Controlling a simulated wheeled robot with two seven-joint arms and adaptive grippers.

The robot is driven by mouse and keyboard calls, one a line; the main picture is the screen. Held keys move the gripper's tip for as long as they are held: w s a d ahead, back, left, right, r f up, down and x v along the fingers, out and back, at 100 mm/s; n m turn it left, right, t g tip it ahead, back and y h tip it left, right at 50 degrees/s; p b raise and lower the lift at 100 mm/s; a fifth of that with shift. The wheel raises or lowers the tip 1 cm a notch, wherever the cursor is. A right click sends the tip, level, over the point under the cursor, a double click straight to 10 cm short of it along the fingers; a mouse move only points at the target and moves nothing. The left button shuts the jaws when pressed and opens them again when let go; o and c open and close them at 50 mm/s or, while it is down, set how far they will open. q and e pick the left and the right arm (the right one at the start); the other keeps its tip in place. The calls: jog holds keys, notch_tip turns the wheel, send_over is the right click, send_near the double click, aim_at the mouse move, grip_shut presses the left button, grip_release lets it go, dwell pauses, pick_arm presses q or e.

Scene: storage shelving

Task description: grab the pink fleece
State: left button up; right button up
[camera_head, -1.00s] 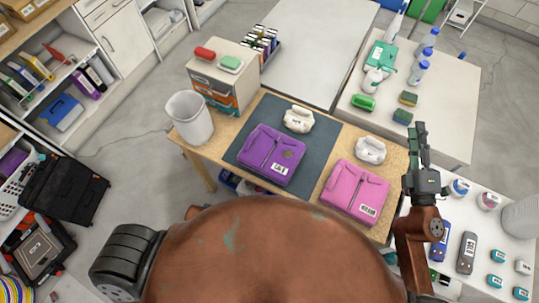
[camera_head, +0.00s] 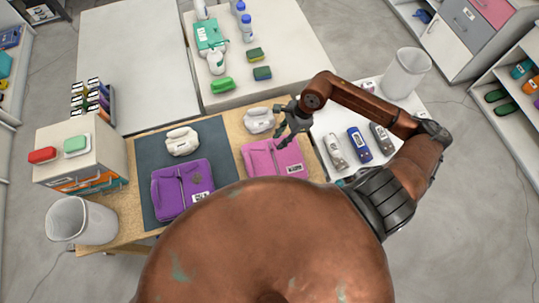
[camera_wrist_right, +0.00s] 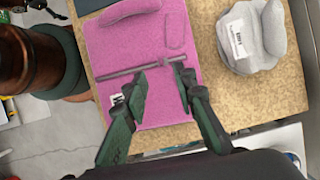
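The pink fleece (camera_head: 262,160) lies folded flat on the right part of the wooden table, with a white label at its front right. In the right wrist view the fleece (camera_wrist_right: 150,50) fills the middle, its zip running across it. My right gripper (camera_head: 282,138) is over the fleece's right side in the head view. In the right wrist view the two green fingers (camera_wrist_right: 162,85) are spread apart with nothing between them, over the fleece; whether they touch it cannot be told. My left gripper is not in view.
A folded purple fleece (camera_head: 182,190) lies on a dark mat (camera_head: 155,158) to the left. White folded items (camera_head: 182,141) and (camera_head: 259,120) sit behind the fleeces.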

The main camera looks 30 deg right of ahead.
aim_at(274, 161)
jog(key=shift+p+x, duration=0.55)
jog(key=shift+x, duration=2.6)
jog(key=shift+w+a, duration=0.15)
jog(key=shift+c, duration=0.5)
grip_shut()
jog(key=shift+r, duration=0.1)
